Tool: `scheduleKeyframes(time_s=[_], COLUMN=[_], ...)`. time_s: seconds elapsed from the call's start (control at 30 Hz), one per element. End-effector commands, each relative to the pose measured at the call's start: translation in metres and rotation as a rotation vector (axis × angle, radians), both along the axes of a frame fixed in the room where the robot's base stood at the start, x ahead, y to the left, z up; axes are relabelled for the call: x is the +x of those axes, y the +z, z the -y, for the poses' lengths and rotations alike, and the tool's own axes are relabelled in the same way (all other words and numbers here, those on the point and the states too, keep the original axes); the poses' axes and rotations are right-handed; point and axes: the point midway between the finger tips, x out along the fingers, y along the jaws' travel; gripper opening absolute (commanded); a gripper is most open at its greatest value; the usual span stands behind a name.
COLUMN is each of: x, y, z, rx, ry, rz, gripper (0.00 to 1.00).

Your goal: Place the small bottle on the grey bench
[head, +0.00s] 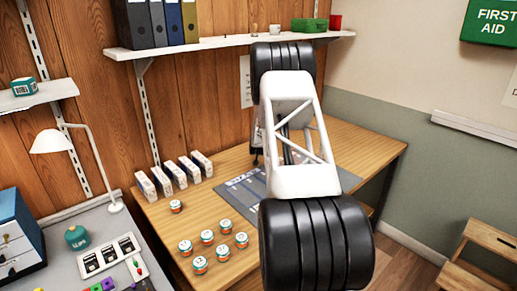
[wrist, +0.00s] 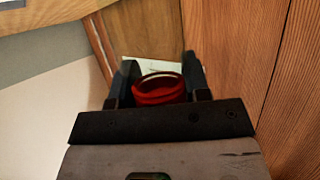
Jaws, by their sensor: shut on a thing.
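My gripper (wrist: 160,85) is shut on a red round thing (wrist: 158,92) with a pale rim, seen between its two dark fingers in the wrist view. Its lower part is hidden by the gripper's body; it may be the small bottle, but I cannot tell for certain. In the head view my arm hides the gripper and what it holds. The grey bench (head: 75,213) is at the lower left of the head view. A squat teal container (head: 77,237) stands on it.
The bench also holds a white lamp (head: 62,142), a blue drawer unit (head: 14,240) and a white-and-black tray (head: 110,256). The wooden table (head: 228,178) carries several small tins (head: 207,237), upright white boxes (head: 173,174) and a grey mat (head: 234,200). A wall shelf (head: 220,42) runs above.

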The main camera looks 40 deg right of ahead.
Motion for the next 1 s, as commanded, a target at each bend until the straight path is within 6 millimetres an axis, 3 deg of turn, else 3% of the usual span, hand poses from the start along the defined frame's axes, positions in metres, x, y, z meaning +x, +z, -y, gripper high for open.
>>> scheduleKeyframes(time_s=[0.47,0.8,1.0], x=[0.005,0.005,0.005], y=[0.000,-0.028,-0.035], z=[0.003,0.003,0.003], rx=[-0.001,-0.001,-0.001], ry=[0.000,0.000,0.000], rz=[0.001,-0.001,0.001], gripper=[0.18,0.18,0.18])
